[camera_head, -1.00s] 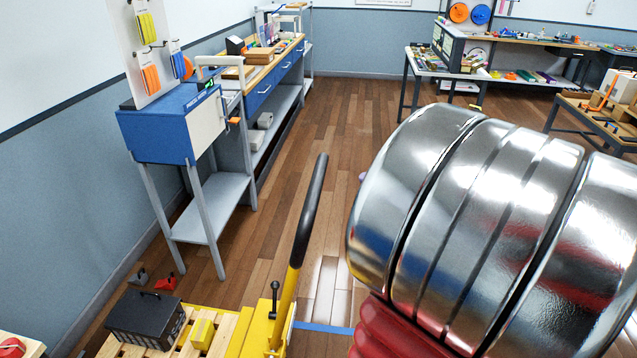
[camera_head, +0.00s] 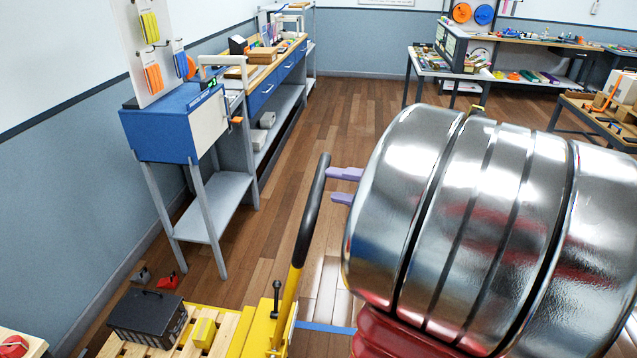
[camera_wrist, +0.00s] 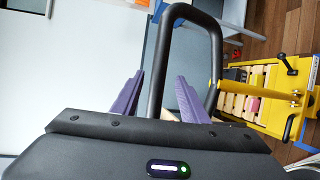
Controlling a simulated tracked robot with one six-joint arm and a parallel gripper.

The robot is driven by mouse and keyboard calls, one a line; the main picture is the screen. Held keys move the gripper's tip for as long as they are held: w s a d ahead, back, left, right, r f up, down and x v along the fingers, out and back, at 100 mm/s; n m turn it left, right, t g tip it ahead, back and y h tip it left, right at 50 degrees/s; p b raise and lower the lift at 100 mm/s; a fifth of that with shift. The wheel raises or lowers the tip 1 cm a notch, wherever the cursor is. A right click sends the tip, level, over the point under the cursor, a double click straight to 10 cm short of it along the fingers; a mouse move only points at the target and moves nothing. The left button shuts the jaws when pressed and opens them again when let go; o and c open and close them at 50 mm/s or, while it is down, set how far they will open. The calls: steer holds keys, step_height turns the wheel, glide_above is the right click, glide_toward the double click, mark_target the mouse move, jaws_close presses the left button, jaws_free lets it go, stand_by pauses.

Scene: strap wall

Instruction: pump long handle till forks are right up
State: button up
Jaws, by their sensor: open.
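The long handle is a yellow shaft with a black loop grip (camera_head: 313,205). It stands up, leaning slightly right, at the lower middle of the head view. The loop grip also shows in the wrist view (camera_wrist: 158,70). My gripper (camera_head: 331,184) is open, its two purple fingers just right of the grip. In the wrist view, one bar of the loop appears between the fingertips (camera_wrist: 161,76); I cannot tell if they touch it. The yellow pump body (camera_head: 262,325) stands at the handle's foot. The forks are hidden under the wooden pallet (camera_head: 228,325).
A black toolbox (camera_head: 150,318) and a small yellow box (camera_head: 204,333) are on the pallet. A blue cabinet on legs (camera_head: 160,135) and a long workbench (camera_head: 262,88) line the left wall. The wooden floor (camera_head: 340,115) beyond the handle is clear.

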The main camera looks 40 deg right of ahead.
mark_target(320, 183)
steer(key=shift+x, duration=2.9)
jaws_close()
steer(key=shift+f, duration=0.1)
